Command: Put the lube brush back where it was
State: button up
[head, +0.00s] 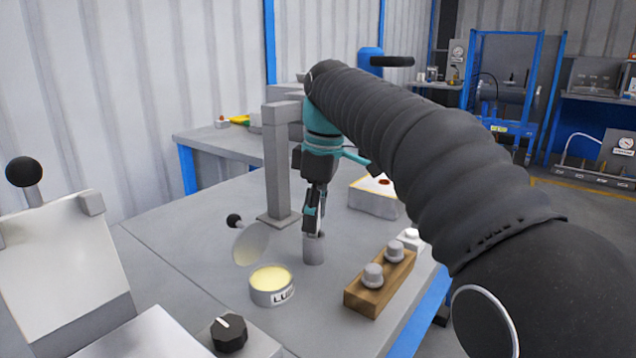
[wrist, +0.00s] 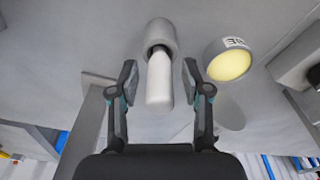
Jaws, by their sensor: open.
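The lube brush shows in the wrist view as a pale, round-ended handle (wrist: 159,88), with its other end inside a grey cylindrical holder (wrist: 154,32). The holder (head: 313,250) also stands on the grey bench in the head view. My gripper (wrist: 159,76) is open, with one finger on each side of the handle and a visible gap to both. In the head view my gripper (head: 316,218) points down just above the holder and mostly hides the brush. The bristles are hidden.
A round lube tin (head: 272,287) with pale yellow contents stands left of the holder, below a tilted disc (head: 250,245). A wooden block (head: 378,284) with grey knobs is to the right. A grey post (head: 277,175) rises close behind my gripper.

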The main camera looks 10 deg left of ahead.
notch_tip(320, 180, up, 11)
jog(key=d, duration=0.1)
jog(key=shift+d+p, duration=0.15)
jog(key=shift+p, duration=0.15)
jog(key=s+d+f+m+t, duration=0.1)
jog(key=s+d+f+m, duration=0.15)
jog(key=d, duration=0.35)
jog(key=s+d+f+m+t, duration=0.1)
jog(key=s+d+m, duration=0.1)
jog(key=d+m, duration=0.3)
jog(key=s+d+f+m+t, duration=0.1)
jog(key=s+d+f+m, duration=0.15)
jog(key=d, duration=0.55)
jog(key=s+d+f+m+t, duration=0.1)
jog(key=s+d+f+m, duration=0.3)
jog(key=s+f, duration=0.3)
jog(key=s+d+f+m+t+h, duration=0.1)
jog(key=s+d+f+m, duration=0.3)
jog(key=f, duration=0.8)
jog(key=s+d, duration=0.2)
jog(key=s, duration=0.1)
jog(key=shift+s+d+t, duration=0.3)
jog(key=shift+d, duration=0.1)
